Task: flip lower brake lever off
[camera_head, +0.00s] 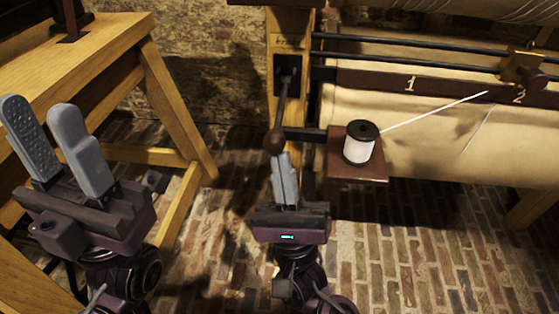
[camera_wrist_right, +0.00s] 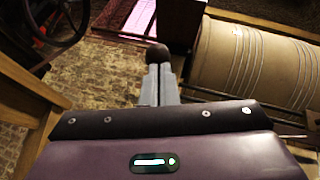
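The brake lever (camera_head: 282,103) is a dark rod that comes out of a dark slot plate on a wooden post and slants down to a round brown knob (camera_head: 274,142). The knob also shows in the right wrist view (camera_wrist_right: 157,53), right at the fingertips. My right gripper (camera_head: 284,156) is below the knob, pointing up at it, with its grey fingers side by side and no clear gap. The tips touch or nearly touch the knob; I cannot tell which. My left gripper (camera_head: 38,106) is open and empty at the far left, away from the lever.
A small wooden shelf (camera_head: 372,179) with a white thread spool (camera_head: 358,147) stands just right of my right gripper. A large cream drum (camera_head: 430,130) and dark rails are behind it. A wooden trestle (camera_head: 165,95) stands at left. Brick floor (camera_head: 420,260) lies below.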

